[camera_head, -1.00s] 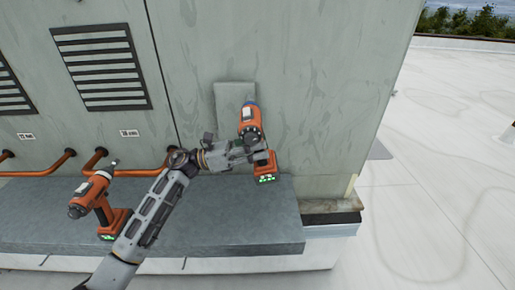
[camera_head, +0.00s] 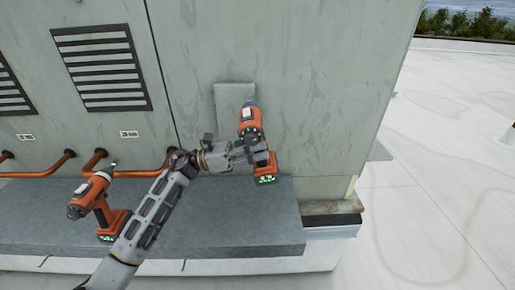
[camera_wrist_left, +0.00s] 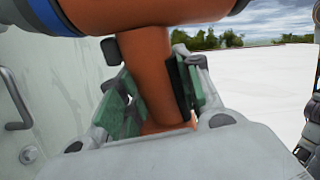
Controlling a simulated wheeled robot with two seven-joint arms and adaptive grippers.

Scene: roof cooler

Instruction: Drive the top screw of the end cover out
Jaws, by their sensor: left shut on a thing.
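My left gripper (camera_head: 246,154) is shut on the handle of an orange cordless driver (camera_head: 250,124). The driver is upright, its blue-collared nose toward the cooler wall and its battery low. The end cover (camera_head: 235,97) is a grey upright plate on the wall, partly hidden behind the driver. The top screw and the bit tip are hidden by the driver, so I cannot tell whether they touch. In the left wrist view the orange handle (camera_wrist_left: 150,75) sits between the green-padded fingers. My right gripper is not in view.
A second orange driver (camera_head: 97,205) stands on the grey ledge (camera_head: 220,225) at left. Copper pipes (camera_head: 45,167) run along the wall below the louvred vents (camera_head: 100,68). The white roof (camera_head: 440,180) to the right is clear.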

